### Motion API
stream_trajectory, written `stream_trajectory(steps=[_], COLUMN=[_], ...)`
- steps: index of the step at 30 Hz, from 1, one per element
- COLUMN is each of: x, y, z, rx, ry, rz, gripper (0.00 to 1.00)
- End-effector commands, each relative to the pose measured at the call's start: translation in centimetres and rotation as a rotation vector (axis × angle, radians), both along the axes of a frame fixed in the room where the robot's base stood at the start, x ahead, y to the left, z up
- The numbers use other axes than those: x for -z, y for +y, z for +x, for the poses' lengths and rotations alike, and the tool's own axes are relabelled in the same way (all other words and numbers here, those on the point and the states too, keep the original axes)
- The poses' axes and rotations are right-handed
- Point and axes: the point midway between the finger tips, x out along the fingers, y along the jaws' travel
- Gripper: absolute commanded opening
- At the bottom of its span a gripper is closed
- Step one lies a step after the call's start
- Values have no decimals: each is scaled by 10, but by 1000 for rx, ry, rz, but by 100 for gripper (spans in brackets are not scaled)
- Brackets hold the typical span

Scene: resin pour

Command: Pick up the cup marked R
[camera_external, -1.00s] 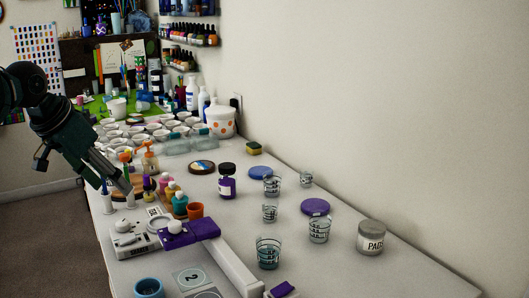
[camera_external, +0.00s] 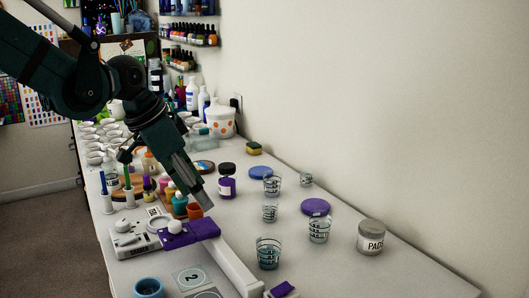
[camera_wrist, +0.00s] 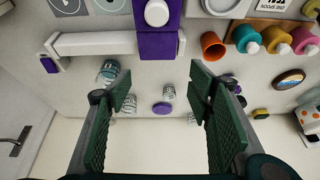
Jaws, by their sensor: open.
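Several clear cups with dark printed bands stand on the white table. In the external view one with teal liquid (camera_external: 268,254) is at the front, another (camera_external: 319,231) is to its right, and smaller ones (camera_external: 270,213) and (camera_external: 306,179) and a further one (camera_external: 272,187) stand behind. I cannot read an R on any of them. My gripper (camera_external: 203,194) is open and empty, above the table to the left of the cups. In the wrist view its fingers (camera_wrist: 161,84) are spread, with a small cup (camera_wrist: 168,91) showing between them and the teal cup (camera_wrist: 109,72) near the left finger.
A white rail with a purple end block (camera_external: 203,228) runs along the front. A purple disc (camera_external: 315,207), a blue disc (camera_external: 260,173) and a PADS jar (camera_external: 371,238) are among the cups.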

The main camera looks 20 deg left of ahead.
Motion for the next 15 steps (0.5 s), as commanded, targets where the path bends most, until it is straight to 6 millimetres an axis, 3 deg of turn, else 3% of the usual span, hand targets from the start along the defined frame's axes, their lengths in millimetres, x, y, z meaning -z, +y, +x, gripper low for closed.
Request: stream_trajectory(steps=[15], x=[34], y=[-110], z=[-11], rx=[271], ry=[37], rz=[22], gripper=[52])
